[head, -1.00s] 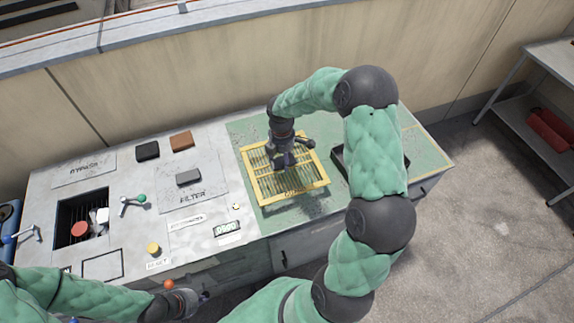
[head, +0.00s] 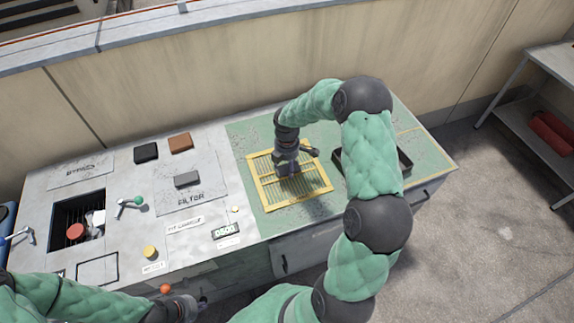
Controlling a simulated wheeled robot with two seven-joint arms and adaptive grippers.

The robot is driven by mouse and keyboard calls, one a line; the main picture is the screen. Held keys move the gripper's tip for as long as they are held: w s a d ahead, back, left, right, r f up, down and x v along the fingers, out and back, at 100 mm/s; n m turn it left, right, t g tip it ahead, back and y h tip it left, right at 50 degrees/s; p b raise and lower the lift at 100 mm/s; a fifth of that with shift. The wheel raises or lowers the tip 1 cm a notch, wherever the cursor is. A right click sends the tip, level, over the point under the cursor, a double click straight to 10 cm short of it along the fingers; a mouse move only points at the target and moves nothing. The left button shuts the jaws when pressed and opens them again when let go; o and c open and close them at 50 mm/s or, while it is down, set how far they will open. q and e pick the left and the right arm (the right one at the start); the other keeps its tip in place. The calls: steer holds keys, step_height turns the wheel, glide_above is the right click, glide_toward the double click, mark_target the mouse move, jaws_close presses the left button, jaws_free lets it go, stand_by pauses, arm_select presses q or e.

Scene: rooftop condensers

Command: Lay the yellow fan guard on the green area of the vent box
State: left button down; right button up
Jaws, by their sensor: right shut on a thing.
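The yellow fan guard (head: 264,193) is a flat square slatted frame over the green area (head: 247,136) of the vent box. It looks flat and very close to the green surface; I cannot tell whether it fully touches. My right gripper (head: 287,169) points down at the middle of the guard and is shut on it; the fingertips are partly hidden. My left gripper (head: 190,303) is low at the bottom edge of the view, in front of the vent box and away from the guard; its fingers are too unclear to judge.
A dark tray (head: 341,167) stands right of the guard, partly behind my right arm.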

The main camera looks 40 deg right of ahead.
mark_target(287, 166)
steer(key=o, duration=1.5)
step_height(287, 166, up, 12)
steer(key=p, duration=0.4)
steer(key=shift+r, duration=0.1)
